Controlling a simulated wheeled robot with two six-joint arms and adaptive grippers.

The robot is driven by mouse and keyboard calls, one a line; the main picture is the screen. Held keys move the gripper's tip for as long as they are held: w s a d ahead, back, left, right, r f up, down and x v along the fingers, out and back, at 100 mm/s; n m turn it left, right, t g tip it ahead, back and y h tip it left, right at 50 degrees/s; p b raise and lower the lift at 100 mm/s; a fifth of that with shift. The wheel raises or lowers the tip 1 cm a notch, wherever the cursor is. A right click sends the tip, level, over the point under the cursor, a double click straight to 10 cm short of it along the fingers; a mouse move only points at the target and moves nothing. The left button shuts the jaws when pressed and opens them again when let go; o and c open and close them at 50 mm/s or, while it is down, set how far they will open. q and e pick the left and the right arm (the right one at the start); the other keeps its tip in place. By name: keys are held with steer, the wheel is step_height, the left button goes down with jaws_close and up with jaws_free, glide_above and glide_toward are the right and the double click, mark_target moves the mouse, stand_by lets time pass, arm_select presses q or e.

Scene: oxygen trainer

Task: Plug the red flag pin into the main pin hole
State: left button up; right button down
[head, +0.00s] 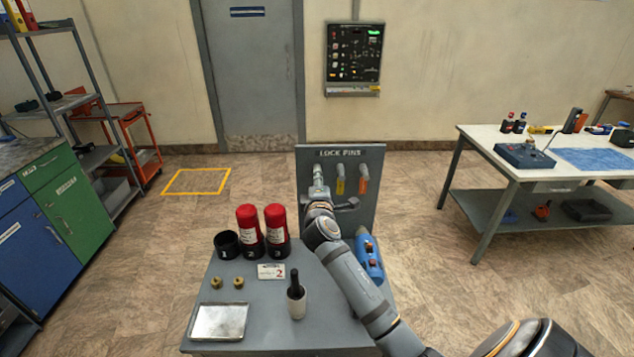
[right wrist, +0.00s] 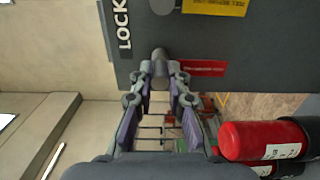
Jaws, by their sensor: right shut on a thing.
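The grey lock pins board (head: 368,153) stands upright at the back of the small grey table. My right gripper (head: 318,191) is at the board's left pin position. In the right wrist view my gripper (right wrist: 160,80) is shut on the grey head of the red flag pin (right wrist: 160,56), close against the board. The red flag (right wrist: 203,68) hangs beside the fingertips; my gripper hides it in the head view. I cannot tell whether the pin is seated in the board. Pins with a yellow flag (head: 340,186) and an orange flag (head: 363,186) hang to the right. I cannot make out the main pin hole.
A blue cylinder (head: 369,260) lies right of my forearm. Two red bottles (head: 248,227), a black cup (head: 227,244), brass fittings (head: 239,283), a metal tray (head: 219,322) and a white holder (head: 297,305) with a black-handled tool occupy the table. A white workbench (head: 480,143) stands right.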

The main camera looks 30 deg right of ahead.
steer(key=shift+s+a, duration=0.1)
steer(key=p+v, duration=0.1)
steer(key=v, duration=0.5)
stand_by(0.8)
steer(key=x, duration=0.4)
steer(key=shift+w+b, duration=0.25)
steer(key=shift+b, duration=0.1)
